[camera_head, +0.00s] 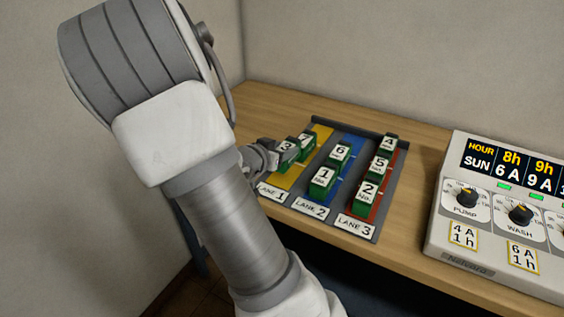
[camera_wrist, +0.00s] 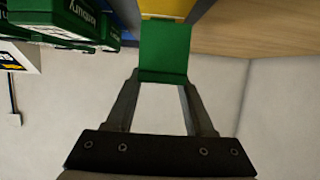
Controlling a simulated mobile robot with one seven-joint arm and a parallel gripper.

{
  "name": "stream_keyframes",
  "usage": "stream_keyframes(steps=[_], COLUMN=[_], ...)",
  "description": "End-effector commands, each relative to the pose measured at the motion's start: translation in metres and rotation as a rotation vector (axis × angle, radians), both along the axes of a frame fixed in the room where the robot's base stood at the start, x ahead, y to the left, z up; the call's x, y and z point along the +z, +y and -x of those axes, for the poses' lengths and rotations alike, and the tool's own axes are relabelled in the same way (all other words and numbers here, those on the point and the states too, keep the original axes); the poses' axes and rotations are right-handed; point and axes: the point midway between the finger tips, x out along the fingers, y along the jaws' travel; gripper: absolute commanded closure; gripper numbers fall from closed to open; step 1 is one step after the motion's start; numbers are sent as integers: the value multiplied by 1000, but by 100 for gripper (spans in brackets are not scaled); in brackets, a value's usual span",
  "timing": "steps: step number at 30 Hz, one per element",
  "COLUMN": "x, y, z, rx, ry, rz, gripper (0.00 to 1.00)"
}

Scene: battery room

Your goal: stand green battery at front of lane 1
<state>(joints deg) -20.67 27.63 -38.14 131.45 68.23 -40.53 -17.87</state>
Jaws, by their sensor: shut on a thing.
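My gripper (camera_head: 265,157) is shut on a green battery (camera_head: 286,153) with a white top label that seems to read 3. In the wrist view, my gripper's fingers (camera_wrist: 163,82) pinch the green battery (camera_wrist: 165,48) from both sides. The battery is upright, over or on the yellow strip of lane 1 (camera_head: 284,182); I cannot tell whether it touches the strip. Another green battery (camera_head: 306,142) is just behind it in lane 1, its number unclear. The lane 1 label plate (camera_head: 272,193) is at the strip's near end, partly behind my arm.
Blue lane 2 (camera_head: 340,171) holds batteries 6 (camera_head: 340,156) and 1 (camera_head: 322,182). Red lane 3 (camera_head: 377,211) holds batteries 4, 5 and 2 (camera_head: 366,198). A control panel (camera_head: 505,205) with knobs stands at the right. Wooden table (camera_head: 425,165) is bare between rack and panel.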

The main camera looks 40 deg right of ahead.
Motion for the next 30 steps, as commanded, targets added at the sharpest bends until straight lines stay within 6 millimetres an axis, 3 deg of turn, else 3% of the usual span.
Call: stream_keyframes(steps=[10, 22, 23, 27, 30], x=[-39, -43, -44, -43, -43], y=[-1, -1, 0, 0, 0], z=[0, 0, 0, 0, 0], rx=[-2, -2, -1, -1, -1], ry=[1, -3, -1, -1, 0], rz=[4, 2, 0, 0, 0], gripper=[100, 100, 45, 20, 17])
